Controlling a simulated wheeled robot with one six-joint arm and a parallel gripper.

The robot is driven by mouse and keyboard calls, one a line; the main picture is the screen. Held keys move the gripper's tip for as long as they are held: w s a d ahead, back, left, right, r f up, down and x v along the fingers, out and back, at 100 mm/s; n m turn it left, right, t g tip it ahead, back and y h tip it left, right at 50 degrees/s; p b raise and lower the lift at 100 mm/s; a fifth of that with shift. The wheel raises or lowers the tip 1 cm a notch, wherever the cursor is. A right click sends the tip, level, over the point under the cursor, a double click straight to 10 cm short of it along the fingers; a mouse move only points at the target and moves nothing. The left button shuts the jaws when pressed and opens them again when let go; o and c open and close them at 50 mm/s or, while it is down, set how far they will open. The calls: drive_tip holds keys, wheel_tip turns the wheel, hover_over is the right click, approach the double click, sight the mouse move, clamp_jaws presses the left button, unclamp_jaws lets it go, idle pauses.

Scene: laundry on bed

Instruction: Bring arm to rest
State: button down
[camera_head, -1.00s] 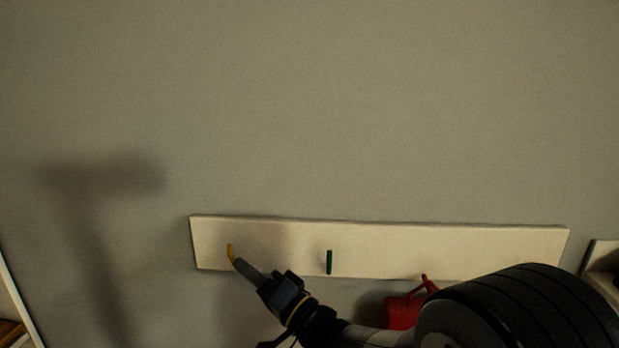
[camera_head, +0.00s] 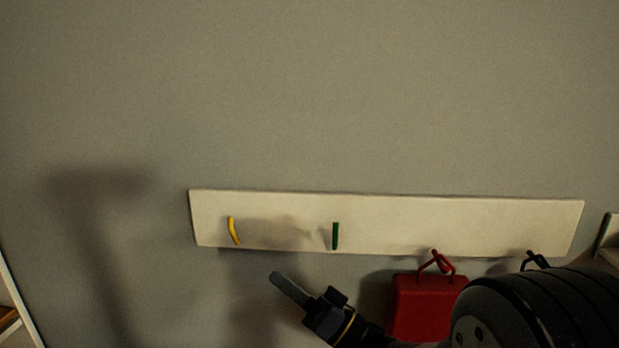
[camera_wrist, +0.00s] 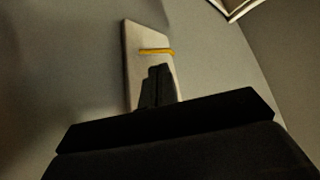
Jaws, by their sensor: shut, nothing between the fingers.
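My gripper (camera_head: 277,279) is shut and empty in the head view. It is below the left part of a white hook board (camera_head: 400,225) on the grey wall, apart from the yellow hook (camera_head: 234,230). In the wrist view, the dark closed fingers (camera_wrist: 156,72) point toward the board (camera_wrist: 134,45), with the yellow hook (camera_wrist: 157,51) just past their tips. My forearm extends to the lower right of the head view.
A green hook (camera_head: 335,236) on the board is bare. A red bag (camera_head: 425,305) hangs at a red hook on the right, partly behind my arm. A dark hook (camera_head: 536,259) is farther right. The wall above the board is clear.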

drive_tip(key=shift+b+v, duration=0.6)
drive_tip(key=shift+v, duration=2.15)
drive_tip(key=shift+w, duration=0.1)
